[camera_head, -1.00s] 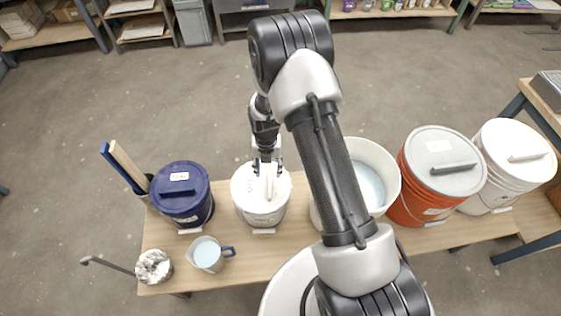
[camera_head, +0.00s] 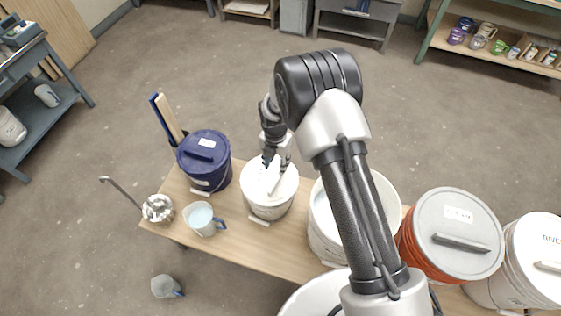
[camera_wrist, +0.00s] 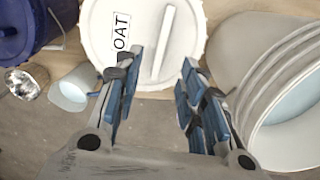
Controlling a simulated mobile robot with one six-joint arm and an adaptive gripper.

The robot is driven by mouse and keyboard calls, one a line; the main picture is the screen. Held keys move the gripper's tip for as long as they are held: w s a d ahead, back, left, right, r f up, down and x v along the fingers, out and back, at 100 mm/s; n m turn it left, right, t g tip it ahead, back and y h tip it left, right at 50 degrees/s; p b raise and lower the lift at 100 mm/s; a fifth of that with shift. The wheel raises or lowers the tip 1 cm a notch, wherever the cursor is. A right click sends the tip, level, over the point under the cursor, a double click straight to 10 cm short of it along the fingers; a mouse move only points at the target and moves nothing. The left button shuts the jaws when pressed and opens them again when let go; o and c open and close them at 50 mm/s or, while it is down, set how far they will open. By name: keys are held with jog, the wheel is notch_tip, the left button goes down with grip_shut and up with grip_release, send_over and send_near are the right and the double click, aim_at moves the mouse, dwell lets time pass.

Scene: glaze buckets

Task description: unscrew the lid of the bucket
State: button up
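A white bucket (camera_head: 268,207) stands on the bench below my gripper. Its white lid (camera_head: 257,177) is on and has a raised straight bar handle (camera_head: 272,180). In the wrist view the lid (camera_wrist: 100,30) carries a label (camera_wrist: 121,31) reading "OAT", cut off by a finger, and the bar handle (camera_wrist: 163,45) lies between my fingers. My gripper (camera_head: 276,162) is over the lid, pointing down. In the wrist view my gripper (camera_wrist: 162,62) is open, with a gap on both sides of the handle. How high the tips are above the lid I cannot tell.
A lidded blue bucket (camera_head: 206,164) and a jug (camera_head: 202,218) stand left of the white bucket. An open white bucket (camera_head: 322,222), a grey-lidded orange bucket (camera_head: 460,225) and another white bucket (camera_head: 535,260) stand to the right. A cup (camera_head: 165,287) is on the floor.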

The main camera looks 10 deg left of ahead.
jog(key=b, duration=0.3)
send_over(277, 179)
jog(key=shift+w+f, duration=0.1)
jog(key=shift+f, duration=2.6)
jog(key=shift+f+b, duration=2.1)
jog(key=shift+f, duration=0.7)
jog(key=shift+c, duration=0.6)
grip_shut()
